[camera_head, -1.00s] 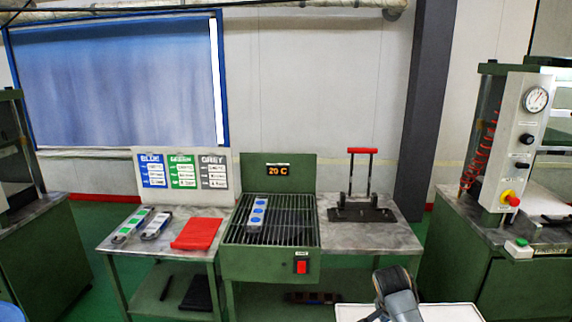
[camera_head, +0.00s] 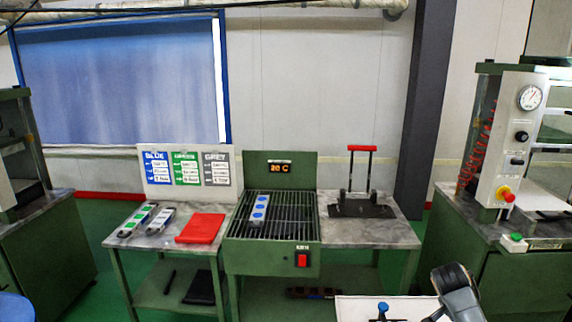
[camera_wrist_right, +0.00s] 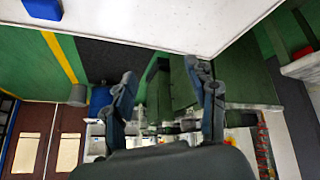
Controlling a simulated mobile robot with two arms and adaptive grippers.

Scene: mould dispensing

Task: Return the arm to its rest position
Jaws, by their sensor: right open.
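My right gripper (camera_wrist_right: 160,72) shows in the right wrist view with its two dark fingers spread apart and nothing between them. In the head view a dark grey part of my right arm (camera_head: 457,290) is at the bottom right, over the edge of a white surface (camera_head: 350,306). It is well clear of the grill and tables. My left gripper is not in either view.
A mould with blue marks (camera_head: 260,210) lies on the green heater's grill (camera_head: 290,222). Two moulds (camera_head: 138,220) and a red pad (camera_head: 201,228) lie on the left table. A red-handled fixture (camera_head: 362,208) stands right of the grill. A press (camera_head: 515,135) stands at right.

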